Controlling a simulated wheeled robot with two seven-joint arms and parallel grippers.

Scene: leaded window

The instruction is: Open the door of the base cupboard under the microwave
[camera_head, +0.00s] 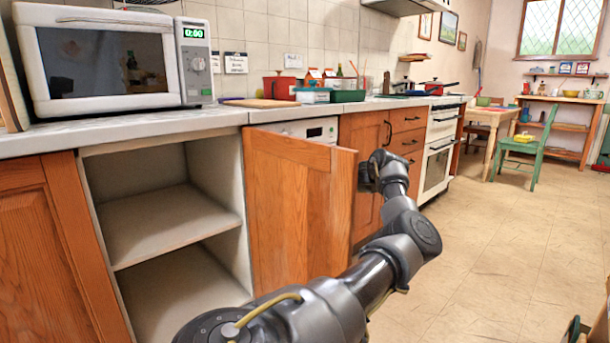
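The microwave (105,62) stands on the counter at the left. Below it, the base cupboard (168,222) is open, showing an empty pale interior with one shelf. Its wooden door (297,205) is swung wide out to the right of the opening, with its inner face in view. My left arm reaches up from the bottom middle, past the door's free edge. My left gripper (370,172) is at that edge, partly hidden behind the door; its fingers and any contact with a handle cannot be made out. My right gripper is not in view.
A white appliance (305,130) sits under the counter behind the door. Wooden drawers (407,130) and a white oven (438,155) stand farther along. A green chair (532,150) and table are at the back right. The tiled floor (490,260) at the right is mostly clear.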

